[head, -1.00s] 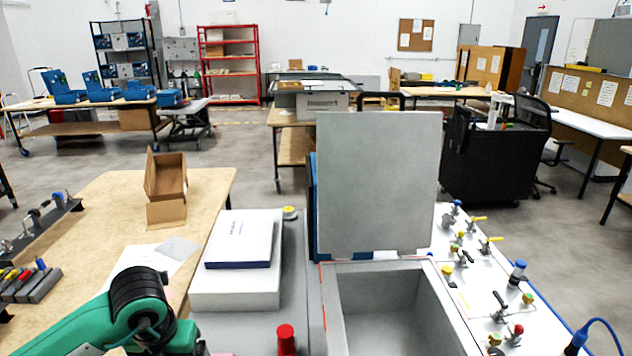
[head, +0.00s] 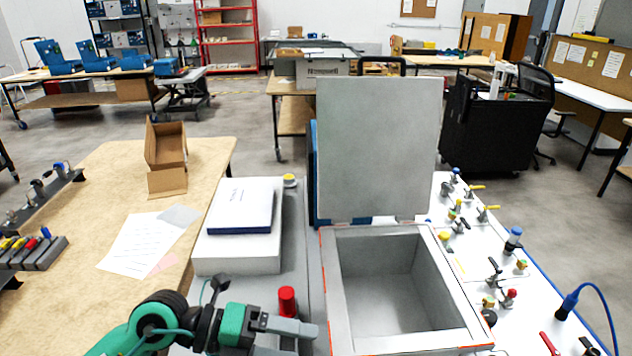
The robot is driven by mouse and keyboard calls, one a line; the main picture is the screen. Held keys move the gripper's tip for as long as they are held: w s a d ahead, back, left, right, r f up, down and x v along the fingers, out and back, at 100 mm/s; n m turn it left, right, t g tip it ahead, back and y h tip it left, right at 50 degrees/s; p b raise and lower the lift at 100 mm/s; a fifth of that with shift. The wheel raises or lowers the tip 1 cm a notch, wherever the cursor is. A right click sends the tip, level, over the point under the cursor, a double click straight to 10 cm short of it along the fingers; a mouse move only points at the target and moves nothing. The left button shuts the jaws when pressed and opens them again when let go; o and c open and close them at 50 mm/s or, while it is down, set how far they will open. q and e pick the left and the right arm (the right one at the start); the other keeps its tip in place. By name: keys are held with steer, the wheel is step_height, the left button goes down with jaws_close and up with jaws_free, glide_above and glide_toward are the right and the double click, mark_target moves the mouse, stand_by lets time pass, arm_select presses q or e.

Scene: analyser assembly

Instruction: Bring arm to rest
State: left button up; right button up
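My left arm, green and black, comes in from the lower left. Its gripper (head: 300,341) is at the bottom edge, left of the open grey box. Its grey fingers look apart with nothing visible between them; the lower one is partly cut off by the frame. A red cylinder (head: 287,301) stands just behind the upper finger; I cannot tell if they touch. The grey analyser box (head: 456,290) is open and looks empty, its lid (head: 378,150) upright at the back. My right arm and gripper are not in view.
A white box with a booklet (head: 240,212) on it stands left of the analyser. A panel with several valves (head: 490,270) and a blue cable lies to the right. The wooden table (head: 100,200) at left holds papers and an open carton (head: 166,150).

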arm_select(q)
step_height(320, 180, up, 8)
steer(key=w+n+t+h, duration=0.1)
steer(key=n+t+h, duration=0.4)
steer(key=h, duration=0.1)
steer(key=w+a+r+n+t+y, duration=0.2)
steer(key=w+a+n+t+y, duration=0.3)
steer(key=n+t, duration=0.75)
steer(key=w+a+f+n+y, duration=0.2)
steer(key=a+f+n+y, duration=1.1)
steer(key=f+n+y, duration=0.25)
steer(key=s+f+n+g, duration=0.3)
steer(key=s+f+g, duration=1.1)
steer(key=s+f, duration=0.6)
step_height(320, 180, down, 33)
steer(key=s+g+b, duration=0.1)
steer(key=b, duration=0.2)
steer(key=s+a+f+b, duration=0.1)
steer(key=s+a+f, duration=0.1)
steer(key=s+f, duration=0.7)
steer(key=s+a+f+g+b, duration=0.1)
steer(key=s+a+f, duration=0.1)
steer(key=s+f, duration=0.8)
step_height(320, 180, down, 3)
steer(key=shift+s+r+m, duration=0.15)
steer(key=shift+r+m, duration=0.05)
steer(key=shift+m, duration=0.2)
